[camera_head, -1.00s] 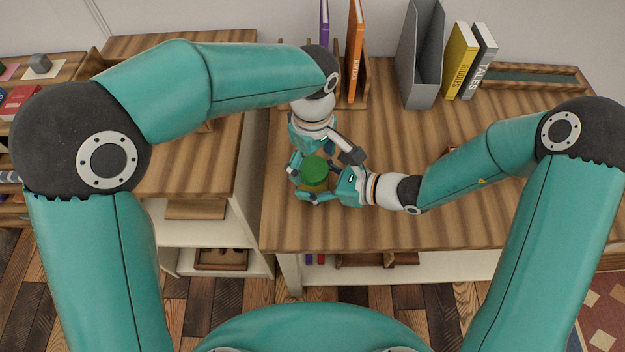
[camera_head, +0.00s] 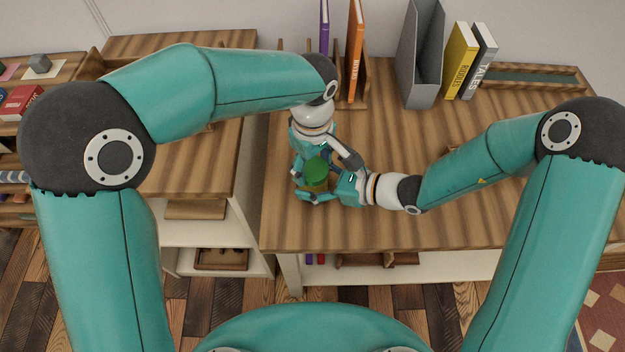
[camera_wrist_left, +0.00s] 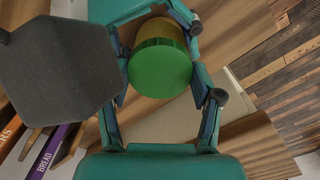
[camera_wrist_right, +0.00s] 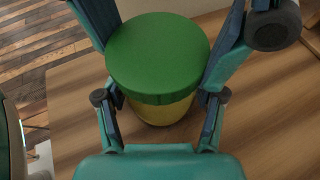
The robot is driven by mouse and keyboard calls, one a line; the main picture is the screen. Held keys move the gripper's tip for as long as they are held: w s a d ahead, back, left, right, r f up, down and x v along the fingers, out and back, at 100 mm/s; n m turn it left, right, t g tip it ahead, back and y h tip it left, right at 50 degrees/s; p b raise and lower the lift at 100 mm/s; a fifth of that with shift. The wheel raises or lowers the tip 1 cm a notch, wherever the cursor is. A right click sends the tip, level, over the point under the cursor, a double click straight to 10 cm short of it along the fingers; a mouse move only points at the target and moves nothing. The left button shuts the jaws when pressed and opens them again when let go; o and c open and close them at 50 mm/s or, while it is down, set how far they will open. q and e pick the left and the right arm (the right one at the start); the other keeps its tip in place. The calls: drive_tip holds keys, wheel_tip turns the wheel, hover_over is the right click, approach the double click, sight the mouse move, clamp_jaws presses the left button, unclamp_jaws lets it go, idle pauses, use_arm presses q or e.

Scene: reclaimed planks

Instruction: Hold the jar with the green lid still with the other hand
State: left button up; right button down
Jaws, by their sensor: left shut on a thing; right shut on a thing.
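The jar with the green lid (camera_head: 315,172) stands on the right-hand wooden desk, its yellowish body (camera_wrist_right: 168,112) below the lid. My left gripper (camera_wrist_left: 160,62) comes from behind and above, with its fingers on either side of the jar near the lid. My right gripper (camera_wrist_right: 160,108) comes from the right, its fingers shut around the body below the lid. In the right wrist view the lid (camera_wrist_right: 158,55) sits on the body with no gap that I can see. The fingers hide much of the body in the head view.
Behind the jar stand a purple book (camera_head: 324,25), an orange book (camera_head: 355,50) and a grey file holder (camera_head: 422,60). Yellow (camera_head: 461,60) and grey (camera_head: 482,65) books stand to their right. The desk (camera_head: 400,228) is clear in front of my right arm.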

use_arm(q)
drive_tip(key=m, duration=1.7)
drive_tip(key=shift+m, duration=0.4)
drive_tip(key=m, duration=0.6)
drive_tip(key=shift+m, duration=0.3)
drive_tip(key=o, duration=1.4)
drive_tip(key=shift+c, duration=0.2)
wheel_tip(320, 180, up, 12)
drive_tip(key=shift+f, duration=0.1)
